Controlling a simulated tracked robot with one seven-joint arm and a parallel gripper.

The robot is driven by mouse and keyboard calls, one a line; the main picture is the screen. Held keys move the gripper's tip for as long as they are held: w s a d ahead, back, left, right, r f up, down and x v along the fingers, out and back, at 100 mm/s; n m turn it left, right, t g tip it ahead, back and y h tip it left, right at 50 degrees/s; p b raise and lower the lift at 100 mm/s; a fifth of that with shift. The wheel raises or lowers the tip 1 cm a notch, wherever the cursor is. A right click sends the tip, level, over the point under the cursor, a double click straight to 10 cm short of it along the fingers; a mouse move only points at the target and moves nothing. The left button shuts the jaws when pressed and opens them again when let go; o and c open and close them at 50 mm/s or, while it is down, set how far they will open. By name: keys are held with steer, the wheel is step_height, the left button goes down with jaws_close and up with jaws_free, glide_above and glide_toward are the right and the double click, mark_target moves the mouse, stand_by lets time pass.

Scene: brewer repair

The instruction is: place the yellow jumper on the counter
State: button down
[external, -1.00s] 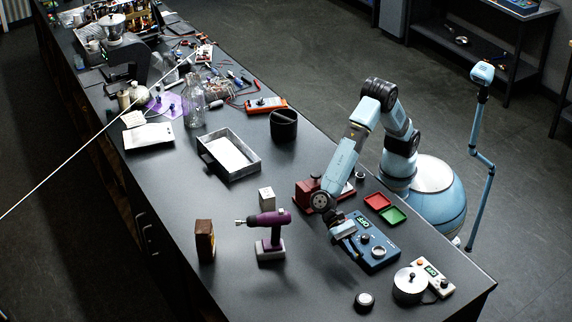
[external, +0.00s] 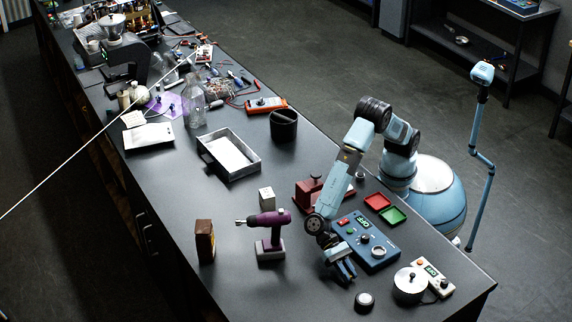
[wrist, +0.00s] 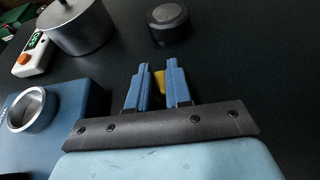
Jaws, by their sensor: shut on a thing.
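The yellow jumper (wrist: 160,82) is a small yellow piece between the two blue fingertips in the wrist view. My gripper (wrist: 158,72) is shut on it. Most of the jumper is hidden by the fingers. In the external view my gripper (external: 345,274) points down over the black counter (external: 305,285), in front of the blue instrument box. The jumper cannot be made out there. I cannot tell whether it touches the counter.
The blue instrument box (external: 368,252) stands right behind my gripper. A small dark round knob (external: 364,300) and a metal pot (external: 409,285) stand nearby at the front right. A purple drill (external: 270,230) stands to the left. Bare counter lies between drill and gripper.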

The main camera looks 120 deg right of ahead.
steer(key=c, duration=1.1)
jaws_free()
steer(key=shift+f, duration=0.1)
steer(key=shift+o, duration=0.2)
